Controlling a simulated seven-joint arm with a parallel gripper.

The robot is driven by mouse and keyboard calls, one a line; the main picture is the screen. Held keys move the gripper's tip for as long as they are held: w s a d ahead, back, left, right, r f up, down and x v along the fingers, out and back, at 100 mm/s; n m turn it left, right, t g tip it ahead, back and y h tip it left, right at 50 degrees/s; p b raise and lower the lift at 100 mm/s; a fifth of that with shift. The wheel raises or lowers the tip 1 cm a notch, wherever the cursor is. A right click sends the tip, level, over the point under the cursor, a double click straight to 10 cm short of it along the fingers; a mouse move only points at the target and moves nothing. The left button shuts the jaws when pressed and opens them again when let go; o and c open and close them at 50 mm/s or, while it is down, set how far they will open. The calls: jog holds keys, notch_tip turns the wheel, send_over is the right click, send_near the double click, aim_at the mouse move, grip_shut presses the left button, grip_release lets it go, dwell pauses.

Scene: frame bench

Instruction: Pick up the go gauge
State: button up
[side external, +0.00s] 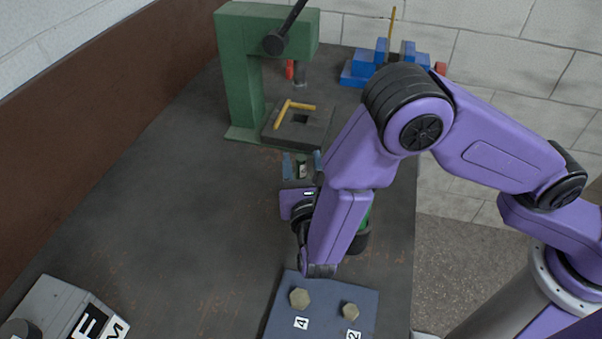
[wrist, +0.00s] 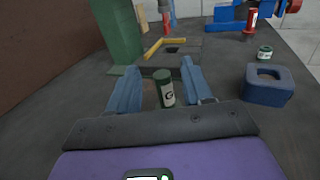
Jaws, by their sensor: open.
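A dark green cylinder with a white label starting with "G" (wrist: 165,88), which looks like the go gauge, stands upright on the bench in the wrist view. My gripper (wrist: 160,85) is open, with its blue fingers on either side of the cylinder and gaps visible. In the side external view, my gripper (side external: 302,164) reaches down toward the press, and a small part of the green cylinder (side external: 302,171) shows between its fingers. My arm hides much of that area.
A green press (side external: 243,80) stands ahead, with a yellow angled bar (side external: 283,113) on its base. In the wrist view, a blue block with a hole (wrist: 268,92), another small green labelled piece (wrist: 265,53) and a red piece (wrist: 250,22) stand right. A bolt plate (side external: 325,310) lies nearer.

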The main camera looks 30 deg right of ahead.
aim_at(302, 173)
notch_tip(302, 173, down, 4)
jog(key=shift+r, duration=0.1)
jog(key=shift+x, duration=1)
jog(key=shift+w+d, duration=0.2)
jog(key=shift+w, duration=0.3)
grip_shut()
